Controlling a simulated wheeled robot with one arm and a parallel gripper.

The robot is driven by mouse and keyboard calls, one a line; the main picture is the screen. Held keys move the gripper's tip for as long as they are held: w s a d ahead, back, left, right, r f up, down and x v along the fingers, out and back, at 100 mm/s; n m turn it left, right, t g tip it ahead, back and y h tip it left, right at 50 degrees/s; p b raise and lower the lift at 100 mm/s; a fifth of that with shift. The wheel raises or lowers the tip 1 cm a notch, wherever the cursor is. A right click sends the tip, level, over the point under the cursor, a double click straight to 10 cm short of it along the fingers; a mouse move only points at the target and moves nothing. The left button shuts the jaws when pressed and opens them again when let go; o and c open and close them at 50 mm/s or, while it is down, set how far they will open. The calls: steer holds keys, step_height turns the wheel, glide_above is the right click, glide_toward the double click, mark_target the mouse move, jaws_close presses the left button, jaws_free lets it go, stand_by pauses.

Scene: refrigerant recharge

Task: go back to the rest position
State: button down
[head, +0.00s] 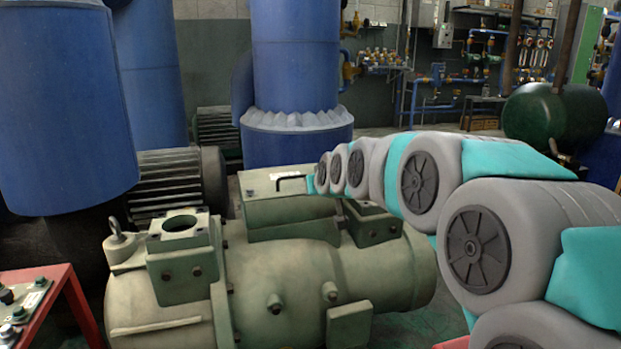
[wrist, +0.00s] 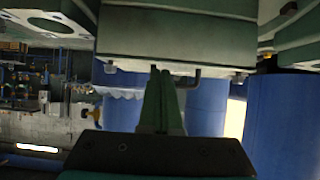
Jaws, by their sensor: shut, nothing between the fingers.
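In the wrist view my gripper (wrist: 160,100) shows at the lower middle, its two green fingers together and nothing between them. Beyond the fingertips is the underside or side of a green box with a dark handle (wrist: 187,77). In the head view my grey and teal arm reaches from the right toward the middle, and the gripper itself cannot be made out. The green box (head: 258,188) with its dark handle (head: 290,181) sits on the machine behind the arm's far end. Whether the fingers touch the box or handle is not clear.
A large green compressor (head: 270,282) fills the lower middle. Blue columns (head: 295,60) and a blue tank (head: 62,110) stand behind it. A red stand (head: 58,300) with fittings is at lower left. A dark green tank (head: 553,115) and pipework are at the back right.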

steer(key=s+d+f+g+p, duration=0.2)
steer(key=s+g+p, duration=0.1)
steer(key=s, duration=1.3)
steer(key=s+d+f+m+g+h+p, duration=0.1)
steer(key=s+d+f+g+p, duration=0.2)
steer(key=s, duration=1.3)
steer(key=s+d+f+m+g+h+p, duration=0.1)
steer(key=s+g+p, duration=0.4)
steer(key=s, duration=1.2)
steer(key=d+f+g, duration=0.1)
steer(key=g, duration=0.1)
steer(key=shift+d+f+g, duration=0.15)
steer(key=shift+f+g, duration=0.15)
